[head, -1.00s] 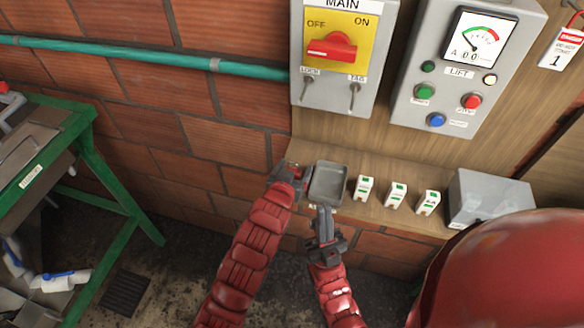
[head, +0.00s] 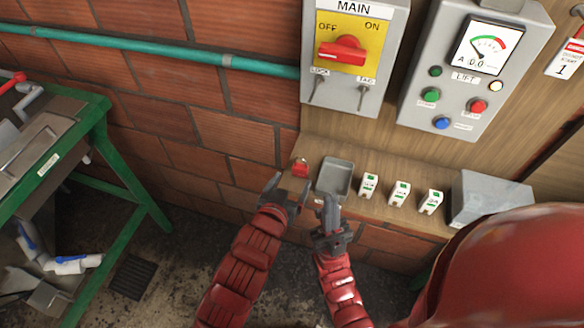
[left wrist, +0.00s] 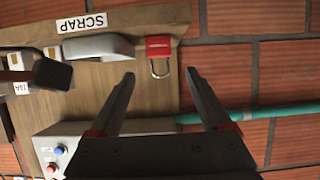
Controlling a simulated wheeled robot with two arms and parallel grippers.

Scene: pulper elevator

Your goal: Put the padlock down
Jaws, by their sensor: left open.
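The red padlock (head: 300,168) rests on the wooden shelf (head: 390,213), near its left end and left of a grey tray. It also shows in the left wrist view (left wrist: 158,47), with its metal shackle toward my gripper. My left gripper (head: 285,190) is open and empty, just in front of the padlock. In the left wrist view its two fingers (left wrist: 160,76) are spread, with the padlock beyond the tips and clear of them. My right gripper (head: 329,203) is at the front edge of the grey tray. Its fingers look closed together, with nothing visible between them.
The grey tray (head: 336,174) is beside the padlock. Several white breakers (head: 400,193) and a grey box (head: 490,198) stand further right. The main switch (head: 343,52) and lift panel (head: 470,72) are above. A green-framed bench (head: 105,120) is at left.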

